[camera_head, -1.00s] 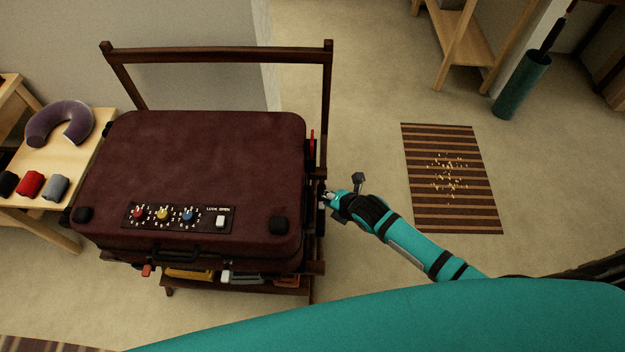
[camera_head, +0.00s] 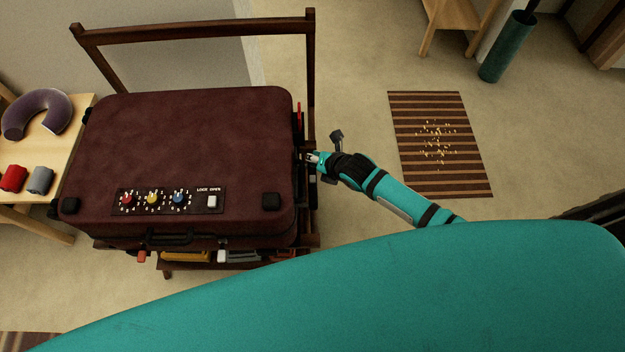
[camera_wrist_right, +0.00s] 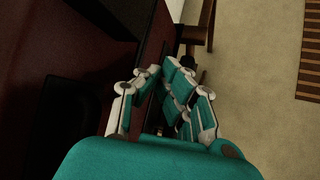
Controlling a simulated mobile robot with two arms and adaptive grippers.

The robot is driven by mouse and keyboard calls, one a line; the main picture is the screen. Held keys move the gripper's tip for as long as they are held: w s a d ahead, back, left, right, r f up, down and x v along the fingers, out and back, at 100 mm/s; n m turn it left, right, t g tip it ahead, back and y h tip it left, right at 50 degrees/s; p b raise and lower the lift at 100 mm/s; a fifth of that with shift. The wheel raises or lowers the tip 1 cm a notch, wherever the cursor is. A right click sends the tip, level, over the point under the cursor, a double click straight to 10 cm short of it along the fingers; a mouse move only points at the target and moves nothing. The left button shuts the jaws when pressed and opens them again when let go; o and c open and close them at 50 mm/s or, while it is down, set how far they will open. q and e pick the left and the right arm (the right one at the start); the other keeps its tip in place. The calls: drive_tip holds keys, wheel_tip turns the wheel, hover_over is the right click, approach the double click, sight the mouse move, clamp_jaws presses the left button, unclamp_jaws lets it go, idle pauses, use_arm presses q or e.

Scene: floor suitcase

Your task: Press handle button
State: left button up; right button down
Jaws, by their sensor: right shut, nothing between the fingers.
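The dark red suitcase (camera_head: 190,145) lies flat on a wooden rack. Its front edge has a panel with red, yellow and blue dials and a white lock switch (camera_head: 212,201). A dark handle (camera_head: 172,238) is on its front side. My right gripper (camera_head: 312,158) is shut and empty beside the suitcase's right side, near a red part (camera_head: 299,116) there. In the right wrist view the gripper's fingers (camera_wrist_right: 164,78) are close to the suitcase's side (camera_wrist_right: 60,50); I cannot tell whether they touch it. I cannot make out a handle button. My left gripper is not in view.
The rack's wooden frame (camera_head: 311,60) rises behind and right of the suitcase, close to my right gripper. A bench (camera_head: 62,155) with a neck pillow (camera_head: 38,112) stands at the left. A striped mat (camera_head: 440,170) lies on open floor at the right.

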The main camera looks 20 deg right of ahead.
drive_tip(key=b, duration=0.4)
hover_over(315, 177)
wheel_tip(315, 177, down, 5)
drive_tip(key=shift+a+r, duration=0.1)
drive_tip(key=shift+f+b, duration=0.3)
drive_tip(key=shift+f, duration=0.55)
drive_tip(key=shift+f, duration=0.4)
drive_tip(key=shift+f+b, duration=0.5)
idle(0.9)
drive_tip(key=shift+r, duration=0.1)
drive_tip(key=shift+r+p, duration=0.8)
drive_tip(key=shift+p, duration=0.2)
